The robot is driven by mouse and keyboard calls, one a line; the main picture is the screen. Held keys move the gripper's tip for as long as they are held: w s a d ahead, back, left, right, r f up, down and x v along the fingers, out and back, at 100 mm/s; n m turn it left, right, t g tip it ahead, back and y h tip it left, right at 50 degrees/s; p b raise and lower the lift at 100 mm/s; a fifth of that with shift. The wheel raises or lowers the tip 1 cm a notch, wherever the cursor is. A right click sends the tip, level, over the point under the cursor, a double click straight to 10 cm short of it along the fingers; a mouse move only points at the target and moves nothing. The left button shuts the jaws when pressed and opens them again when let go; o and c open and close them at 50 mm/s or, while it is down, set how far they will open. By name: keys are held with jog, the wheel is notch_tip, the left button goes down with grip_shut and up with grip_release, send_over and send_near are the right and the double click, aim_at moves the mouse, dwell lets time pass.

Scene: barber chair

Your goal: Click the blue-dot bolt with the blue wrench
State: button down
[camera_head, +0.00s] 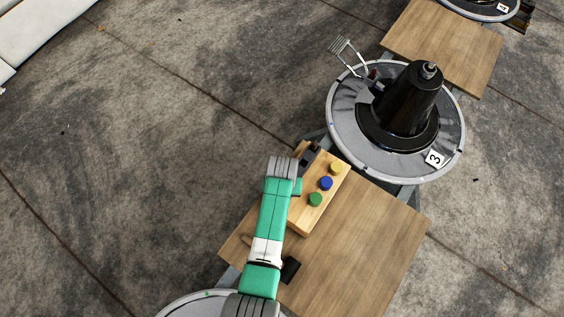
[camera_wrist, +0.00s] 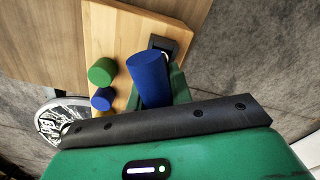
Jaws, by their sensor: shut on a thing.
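My gripper (camera_wrist: 156,92) is shut on a thick blue cylinder (camera_wrist: 148,72), which looks like the handle of the blue wrench. Its lower part is hidden by the jaws. In the head view, my gripper (camera_head: 283,170) is beside the left side of a wooden block (camera_head: 301,222), and its jaws are hidden. The green knob (camera_wrist: 102,71) and a smaller blue knob (camera_wrist: 103,98) also show in the wrist view. I cannot make out a blue-dot bolt.
The block stands on a wooden board (camera_head: 375,245). A round chair base (camera_head: 345,150) marked 3, with a black column (camera_head: 408,100) and footrest (camera_head: 347,50), is beyond it. Another board (camera_head: 445,45) is farther back. Open concrete floor (camera_head: 130,140) is at left.

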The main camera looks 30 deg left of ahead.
jog(key=shift+f, duration=0.2)
jog(key=c, duration=1.2)
grip_release()
jog(key=shift+o, duration=0.2)
notch_tip(320, 180, up, 8)
jog(key=p, duration=0.3)
jog(key=shift+f, duration=0.1)
